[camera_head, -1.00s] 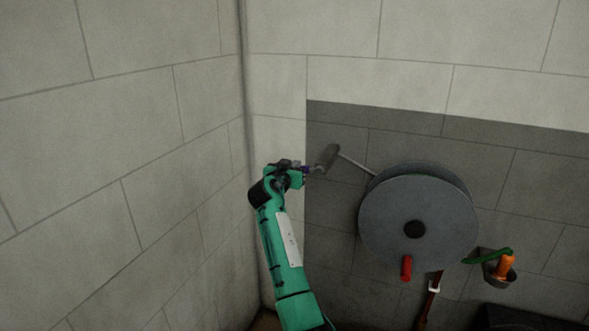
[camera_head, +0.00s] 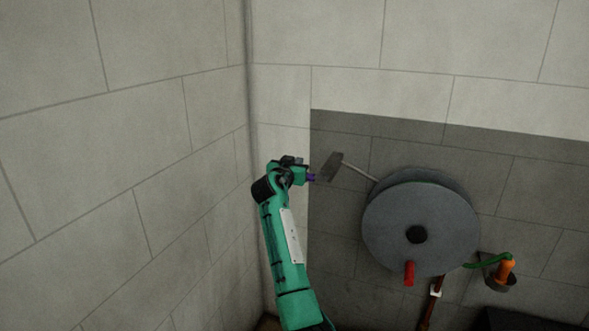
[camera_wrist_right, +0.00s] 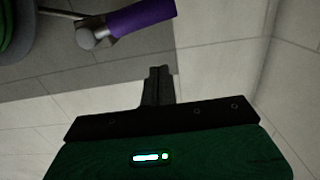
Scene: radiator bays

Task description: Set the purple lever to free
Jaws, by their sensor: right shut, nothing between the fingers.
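In the right wrist view the lever's purple grip (camera_wrist_right: 142,17) is a thick cylinder at the top, joined to a grey rounded hub (camera_wrist_right: 92,36). My right gripper also shows in the wrist view (camera_wrist_right: 158,72), its fingers closed together and empty. There the fingertips appear below the purple grip, with a gap in the picture. My left gripper is not in view.
A large grey reel (camera_head: 400,222) with a red handle (camera_head: 409,273) is on the wall to the right. A grey block (camera_head: 331,167) on a thin rod lies between it and my gripper. An orange object (camera_head: 505,270) sits in a holder. A bare wall (camera_head: 150,150) stands left.

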